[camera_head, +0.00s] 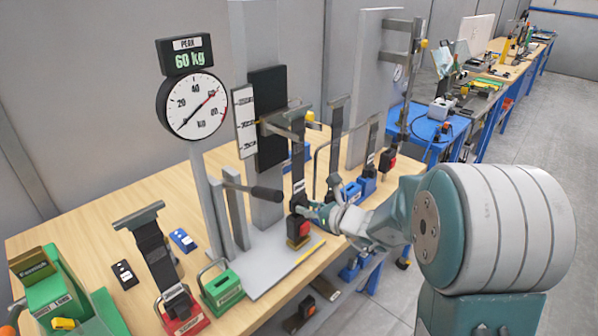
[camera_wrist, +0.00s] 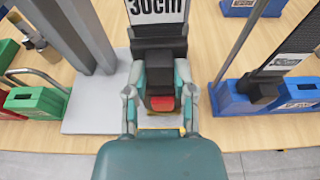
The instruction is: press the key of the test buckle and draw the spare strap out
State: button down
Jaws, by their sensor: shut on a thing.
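The spare strap (camera_head: 298,160) is a dark strip hanging from a grey metal bracket at the test stand, and its "30cm" label shows in the wrist view (camera_wrist: 158,8). A black block (camera_wrist: 159,76) sits at its lower end. The test buckle (camera_head: 299,229), dark with a red key (camera_wrist: 161,103), stands directly below. My gripper (camera_head: 317,211) has its fingers on both sides of the black block, shut on it, as the wrist view also shows (camera_wrist: 160,88). The wrist view does not show whether the block is still seated in the buckle or whether the key is down.
A dial gauge (camera_head: 193,106) with a "60 kg" display (camera_head: 187,55) stands left behind. A green buckle (camera_head: 224,289), a red buckle (camera_head: 184,314) and blue buckles (camera_head: 352,192) flank the grey base plate (camera_head: 265,270).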

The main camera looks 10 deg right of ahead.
jog(key=shift+r, duration=2.1)
send_near(299, 191)
jog(key=s+d, duration=0.1)
jog(key=s+d+f, duration=0.1)
jog(key=s, duration=0.1)
jog(key=s+d, duration=0.1)
jog(key=shift+s+d+f, duration=0.1)
jog(key=shift+s+f, duration=0.2)
dwell(0.7)
